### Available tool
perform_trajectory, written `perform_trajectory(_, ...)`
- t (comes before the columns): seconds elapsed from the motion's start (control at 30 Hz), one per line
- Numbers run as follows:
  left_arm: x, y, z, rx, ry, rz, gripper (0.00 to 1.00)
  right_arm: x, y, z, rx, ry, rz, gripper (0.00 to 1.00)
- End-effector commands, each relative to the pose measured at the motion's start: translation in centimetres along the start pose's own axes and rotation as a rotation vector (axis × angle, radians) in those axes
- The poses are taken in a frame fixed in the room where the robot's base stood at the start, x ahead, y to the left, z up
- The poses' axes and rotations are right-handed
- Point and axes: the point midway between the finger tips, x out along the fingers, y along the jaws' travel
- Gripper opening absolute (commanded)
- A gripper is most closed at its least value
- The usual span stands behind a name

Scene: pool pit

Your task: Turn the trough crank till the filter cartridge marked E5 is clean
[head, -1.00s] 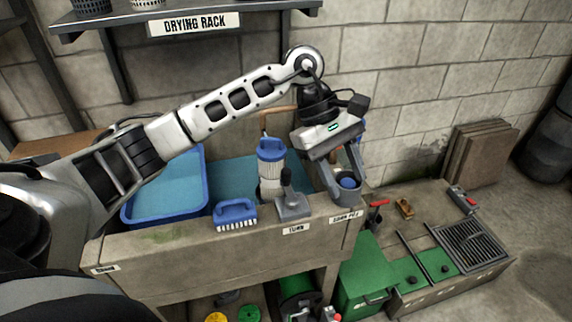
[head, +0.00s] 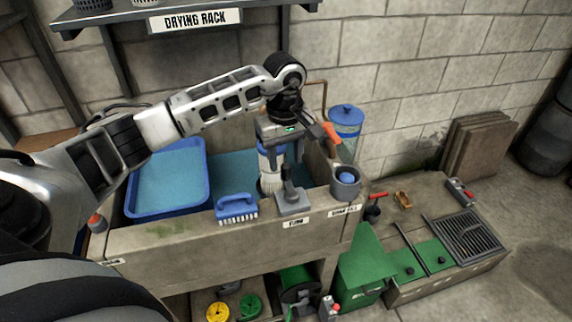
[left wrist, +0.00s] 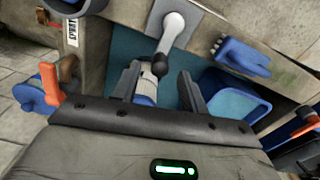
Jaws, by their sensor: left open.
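The trough crank (head: 291,198) is a grey block with an upright dark handle on the trough's front rim, above a label that seems to read TURN. Its dark knob (left wrist: 160,66) shows in the left wrist view. A white filter cartridge with a blue cap (head: 271,178) stands in the trough behind the crank, partly hidden by my gripper; no E5 mark is legible. My left gripper (head: 283,155) is open above the crank handle. In the left wrist view the knob lies between its fingers (left wrist: 160,76), and I cannot tell whether they touch it. My right gripper is out of view.
A blue brush (head: 237,207) and a grey cup with a blue ball (head: 345,186) sit on the stone trough's rim (head: 170,238). A blue tub (head: 205,190) stands at left, a blue-lidded jar (head: 346,117) behind right. The drying rack (head: 280,14) hangs above.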

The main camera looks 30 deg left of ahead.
Motion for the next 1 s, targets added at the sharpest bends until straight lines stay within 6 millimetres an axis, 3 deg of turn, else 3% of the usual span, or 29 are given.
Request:
perform_trajectory(0.23, 3.0, 0.0, 0.1, 0.000, -0.002, 0.001, 0.43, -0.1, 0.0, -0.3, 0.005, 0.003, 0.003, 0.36)
perform_trajectory(0.6, 3.5, 0.0, 0.0, 0.000, -0.001, 0.001, 0.43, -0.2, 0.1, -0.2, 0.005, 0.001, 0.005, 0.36)
perform_trajectory(0.77, 3.5, 0.0, 0.0, 0.000, -0.001, 0.001, 0.00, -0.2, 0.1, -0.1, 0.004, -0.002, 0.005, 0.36)
perform_trajectory(1.0, 3.5, 0.0, 0.0, -0.009, 0.000, 0.001, 0.00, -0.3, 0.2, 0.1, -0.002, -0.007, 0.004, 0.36)
